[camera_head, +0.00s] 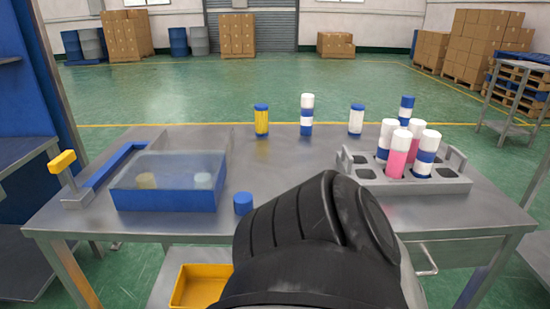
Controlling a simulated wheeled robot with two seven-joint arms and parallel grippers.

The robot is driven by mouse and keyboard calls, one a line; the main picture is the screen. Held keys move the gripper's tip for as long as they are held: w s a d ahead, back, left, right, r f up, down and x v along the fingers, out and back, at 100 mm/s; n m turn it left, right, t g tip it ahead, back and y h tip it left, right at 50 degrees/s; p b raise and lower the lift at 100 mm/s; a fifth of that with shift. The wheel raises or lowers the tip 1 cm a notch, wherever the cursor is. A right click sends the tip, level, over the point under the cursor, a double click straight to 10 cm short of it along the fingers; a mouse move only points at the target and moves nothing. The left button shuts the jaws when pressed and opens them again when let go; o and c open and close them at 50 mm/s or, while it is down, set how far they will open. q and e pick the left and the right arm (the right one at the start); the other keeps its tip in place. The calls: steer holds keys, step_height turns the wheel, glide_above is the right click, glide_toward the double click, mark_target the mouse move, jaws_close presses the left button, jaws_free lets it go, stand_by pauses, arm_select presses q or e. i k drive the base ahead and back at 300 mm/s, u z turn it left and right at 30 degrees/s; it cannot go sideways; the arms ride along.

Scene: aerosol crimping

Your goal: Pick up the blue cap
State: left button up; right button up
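A small blue cap (243,203) lies on the grey metal table, just right of the blue-fronted box and left of a large black arm part of mine. That arm part fills the lower middle and hides the table behind it. No gripper fingers show, so I cannot see either gripper's jaws or where they are relative to the cap.
A blue-fronted box (165,199) with a clear top stands left. A grey rack (425,184) at right holds several pink, white and blue cans. A yellow can (262,121), a blue-banded can (307,116) and a white can (356,121) stand at the back. A yellow bin (201,287) sits below.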

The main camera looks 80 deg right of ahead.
mark_target(243, 201)
steer(key=k, duration=0.6)
steer(key=z, duration=0.9)
